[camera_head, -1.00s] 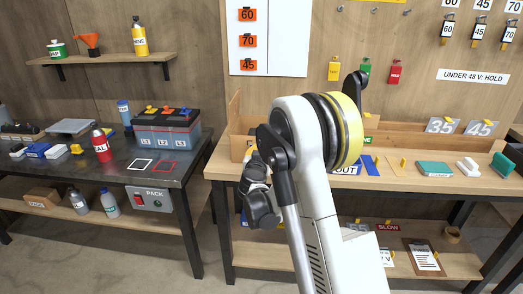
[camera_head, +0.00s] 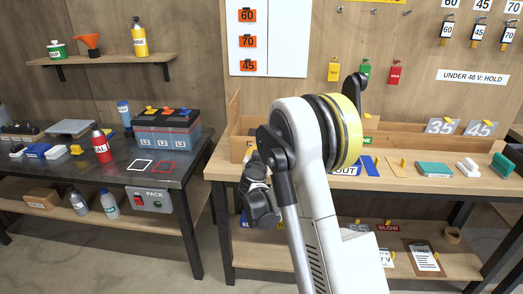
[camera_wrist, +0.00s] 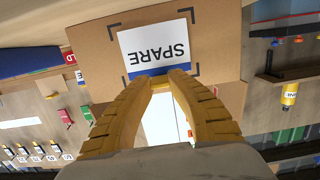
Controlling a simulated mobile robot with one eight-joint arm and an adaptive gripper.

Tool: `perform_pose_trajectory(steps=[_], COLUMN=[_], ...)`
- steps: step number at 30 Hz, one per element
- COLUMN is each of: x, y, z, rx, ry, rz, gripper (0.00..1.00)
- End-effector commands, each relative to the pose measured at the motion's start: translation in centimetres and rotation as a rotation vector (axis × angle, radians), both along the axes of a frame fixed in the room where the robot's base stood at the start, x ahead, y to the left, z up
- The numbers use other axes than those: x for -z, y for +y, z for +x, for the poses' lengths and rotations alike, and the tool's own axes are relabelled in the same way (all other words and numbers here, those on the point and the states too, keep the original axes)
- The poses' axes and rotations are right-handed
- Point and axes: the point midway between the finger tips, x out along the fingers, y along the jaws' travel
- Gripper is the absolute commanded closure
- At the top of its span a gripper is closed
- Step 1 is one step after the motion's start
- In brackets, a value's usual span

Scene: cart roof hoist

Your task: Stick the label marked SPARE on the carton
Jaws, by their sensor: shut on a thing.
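The white label marked SPARE (camera_wrist: 155,46), with a blue strip along one edge, shows upside down in the wrist view. My gripper (camera_wrist: 160,75) is shut on its blue edge with yellow fingers. The label is in front of the brown carton face (camera_wrist: 219,40), lying within black corner marks and nearly filling them. I cannot tell whether it touches the carton. In the head view my arm covers the fingers and the label, and I cannot make out the carton there.
The workbench (camera_head: 420,183) holds a teal block (camera_head: 434,169) and other small items at the right. A wooden-sided tray (camera_head: 237,150) stands behind my arm. At the left, a dark table (camera_head: 122,178) carries a battery (camera_head: 166,134) and several bottles.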

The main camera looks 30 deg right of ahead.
Motion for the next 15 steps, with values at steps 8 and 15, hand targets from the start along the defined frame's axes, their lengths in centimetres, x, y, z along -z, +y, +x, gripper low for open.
perform_pose_trajectory(steps=[8,15], x=[0.00,-0.01], y=[-0.03,-0.02], z=[0.04,0.05], rx=[0.000,0.000], ry=[0.000,0.000], rz=[0.000,0.000], gripper=[1.00,0.57])
